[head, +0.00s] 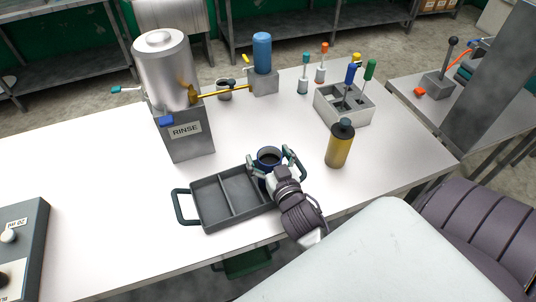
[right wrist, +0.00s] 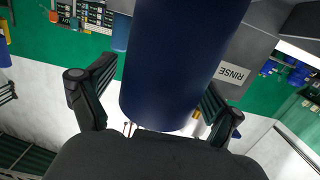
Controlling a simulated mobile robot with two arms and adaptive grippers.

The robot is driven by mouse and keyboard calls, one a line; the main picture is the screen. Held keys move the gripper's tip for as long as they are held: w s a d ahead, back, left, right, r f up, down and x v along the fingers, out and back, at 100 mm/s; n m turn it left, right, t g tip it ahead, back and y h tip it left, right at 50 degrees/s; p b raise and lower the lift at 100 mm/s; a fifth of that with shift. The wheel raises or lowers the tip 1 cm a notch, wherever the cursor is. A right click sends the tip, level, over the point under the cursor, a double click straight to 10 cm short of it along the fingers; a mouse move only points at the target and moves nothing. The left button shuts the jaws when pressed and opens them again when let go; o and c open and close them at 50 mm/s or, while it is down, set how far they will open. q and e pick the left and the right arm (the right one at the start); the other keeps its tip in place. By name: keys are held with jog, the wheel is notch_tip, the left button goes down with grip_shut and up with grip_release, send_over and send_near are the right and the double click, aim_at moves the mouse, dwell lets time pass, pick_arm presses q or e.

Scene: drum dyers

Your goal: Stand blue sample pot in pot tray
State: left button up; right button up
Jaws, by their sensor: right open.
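The blue sample pot (head: 268,157) is upright at the right end of the pot tray, its dark open top showing. The dark grey pot tray (head: 208,226) lies on the white table, with dividers and a handle at its left end. My right gripper (head: 273,162) is open, its fingers on either side of the pot. In the right wrist view the pot (right wrist: 185,70) fills the space between the spread fingers. The arm hides the pot's base and the tray's right end, so I cannot tell whether the pot rests on the tray floor. My left gripper is not in view.
A RINSE dispenser (head: 185,130) stands behind the tray. A blue cylinder (head: 262,53) stands at the back.

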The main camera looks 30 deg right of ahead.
jog(key=shift+r, duration=0.1)
notch_tip(320, 180, up, 10)
dwell(0.4)
